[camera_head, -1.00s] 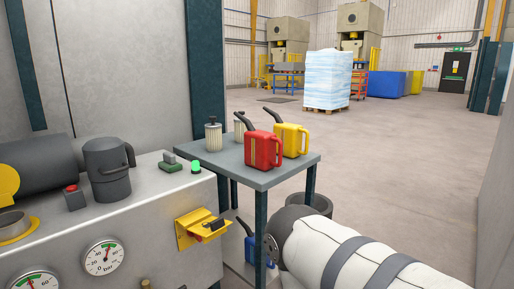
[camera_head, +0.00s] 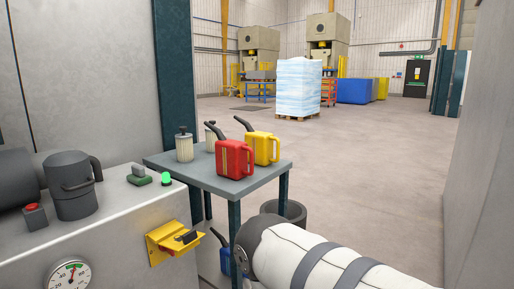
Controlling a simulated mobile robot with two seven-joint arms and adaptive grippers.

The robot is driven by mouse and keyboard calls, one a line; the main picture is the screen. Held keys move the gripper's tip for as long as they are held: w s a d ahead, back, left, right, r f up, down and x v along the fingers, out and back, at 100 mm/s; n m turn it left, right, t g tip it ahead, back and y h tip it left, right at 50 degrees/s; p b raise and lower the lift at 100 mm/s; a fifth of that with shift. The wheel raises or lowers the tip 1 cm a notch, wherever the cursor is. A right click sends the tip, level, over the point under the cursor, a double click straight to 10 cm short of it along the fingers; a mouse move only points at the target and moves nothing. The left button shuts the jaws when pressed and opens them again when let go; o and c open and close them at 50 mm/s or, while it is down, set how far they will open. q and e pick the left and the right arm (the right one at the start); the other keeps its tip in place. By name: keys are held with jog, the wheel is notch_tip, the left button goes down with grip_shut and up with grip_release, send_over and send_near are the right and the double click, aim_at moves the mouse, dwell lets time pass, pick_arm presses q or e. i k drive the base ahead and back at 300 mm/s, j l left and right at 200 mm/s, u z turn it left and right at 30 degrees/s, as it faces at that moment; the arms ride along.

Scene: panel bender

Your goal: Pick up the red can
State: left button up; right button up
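The red can (camera_head: 234,159) stands upright on a small grey table (camera_head: 209,180) with dark legs. It has a black spout pointing up to the left and a handle on its right side. A yellow can (camera_head: 263,148) of the same shape stands just behind it to the right. My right arm, in a white sleeve with grey bands, comes in from the lower right below the table. Its gripper is not clearly visible. My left gripper is out of view.
Two pale filter cylinders stand on the table, one at its left (camera_head: 184,147). A blue can (camera_head: 226,254) is below. A grey machine with a yellow bracket (camera_head: 174,241) and dark jug (camera_head: 71,186) is at left. A dark bin (camera_head: 291,212) stands behind my arm. Open floor lies right.

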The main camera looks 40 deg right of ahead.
aim_at(231, 156)
jog(key=u, duration=1.15)
jog(key=z, duration=2.15)
